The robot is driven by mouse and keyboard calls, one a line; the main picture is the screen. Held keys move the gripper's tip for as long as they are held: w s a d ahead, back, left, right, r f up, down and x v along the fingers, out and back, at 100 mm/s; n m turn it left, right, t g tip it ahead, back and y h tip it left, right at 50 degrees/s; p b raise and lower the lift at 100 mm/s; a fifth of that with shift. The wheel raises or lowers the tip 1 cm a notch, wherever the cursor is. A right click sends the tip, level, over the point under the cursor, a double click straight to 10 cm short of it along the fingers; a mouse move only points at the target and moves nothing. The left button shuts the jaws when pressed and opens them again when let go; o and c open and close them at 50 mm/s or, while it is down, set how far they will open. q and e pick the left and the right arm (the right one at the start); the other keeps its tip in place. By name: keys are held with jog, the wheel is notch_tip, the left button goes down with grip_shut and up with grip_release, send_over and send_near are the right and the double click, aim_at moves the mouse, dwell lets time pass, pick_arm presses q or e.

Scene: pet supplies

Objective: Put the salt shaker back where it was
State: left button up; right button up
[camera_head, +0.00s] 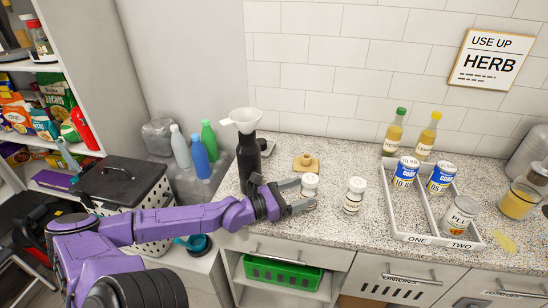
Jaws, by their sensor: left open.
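Two small clear shakers with white caps stand upright on the speckled counter (350,238). One shaker (310,185) is at the fingertips of my left gripper (308,193); the other shaker (354,195) stands apart to its right. Their labels are too small to read, so I cannot tell which holds salt. My left gripper is open, with one finger behind and left of the nearer shaker and one in front of it. I cannot tell whether the fingers touch it. My right gripper is not in view.
A black bottle with a white funnel (246,120) stands close behind my left wrist. A wooden piece (306,163) lies behind the nearer shaker. A white divided tray (400,235), marked ONE and TWO, holds cans and a jar. Two oil bottles (393,135) stand behind it.

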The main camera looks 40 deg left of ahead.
pick_arm(q)
jog(key=p+v, duration=0.1)
jog(key=v, duration=0.9)
jog(key=shift+s, duration=0.1)
